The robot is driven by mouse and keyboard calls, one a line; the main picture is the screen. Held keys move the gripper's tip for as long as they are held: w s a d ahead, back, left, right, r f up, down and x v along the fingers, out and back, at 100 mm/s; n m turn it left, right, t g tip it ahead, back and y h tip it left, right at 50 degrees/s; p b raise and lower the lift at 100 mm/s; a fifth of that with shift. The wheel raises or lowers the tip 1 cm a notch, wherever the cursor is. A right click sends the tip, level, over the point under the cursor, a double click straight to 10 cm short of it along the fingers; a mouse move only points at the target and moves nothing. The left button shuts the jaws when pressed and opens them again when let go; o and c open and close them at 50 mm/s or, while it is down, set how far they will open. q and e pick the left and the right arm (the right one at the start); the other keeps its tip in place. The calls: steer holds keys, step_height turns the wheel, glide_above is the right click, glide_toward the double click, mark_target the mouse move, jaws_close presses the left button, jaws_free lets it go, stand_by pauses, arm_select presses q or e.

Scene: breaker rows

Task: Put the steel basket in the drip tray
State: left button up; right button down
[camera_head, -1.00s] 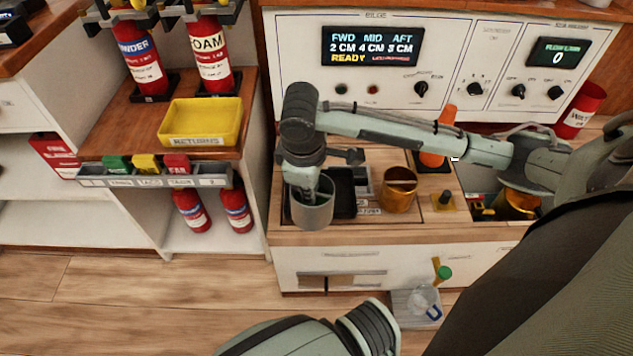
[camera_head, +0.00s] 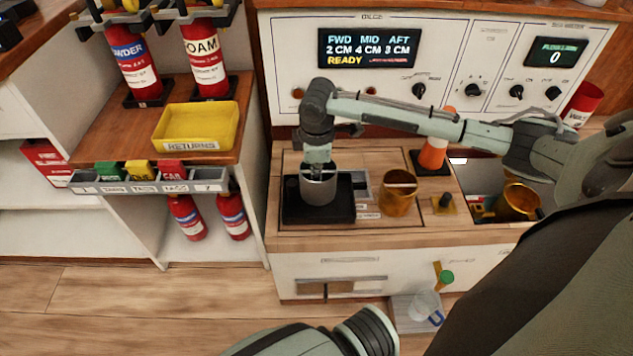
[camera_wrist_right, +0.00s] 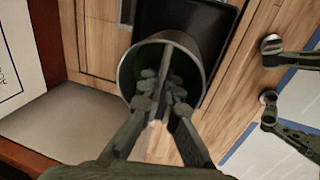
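The steel basket (camera_head: 318,188) is a grey open cylinder with a thin bar across its middle. My right gripper (camera_head: 317,168) reaches down into it with both fingers closed on the bar; the right wrist view shows the fingertips (camera_wrist_right: 157,105) inside the basket (camera_wrist_right: 126,75). The basket is upright over the black drip tray (camera_head: 340,212); I cannot tell if it touches the tray floor. The tray also shows in the right wrist view (camera_wrist_right: 222,25). My left gripper (camera_wrist_right: 267,74) appears empty with its fingers apart at the right of the wrist view; the head view does not show it.
A brass basket (camera_head: 397,195) stands just right of the tray. An orange cone-like object (camera_head: 434,152) and another brass basket (camera_head: 519,200) are farther right. A control panel (camera_head: 440,70) rises behind. A yellow returns bin (camera_head: 195,127) is on the left cabinet.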

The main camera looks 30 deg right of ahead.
step_height(320, 180, down, 3)
steer(key=shift+s+r, duration=0.1)
steer(key=shift+f, duration=0.35)
arm_select(q)
steer(key=shift+s+r, duration=0.1)
steer(key=shift+r, duration=0.6)
arm_select(e)
steer(key=c, duration=2.1)
jaws_free()
steer(key=shift+f, duration=0.1)
steer(key=o, duration=0.4)
arm_select(q)
steer(key=shift+f, duration=0.25)
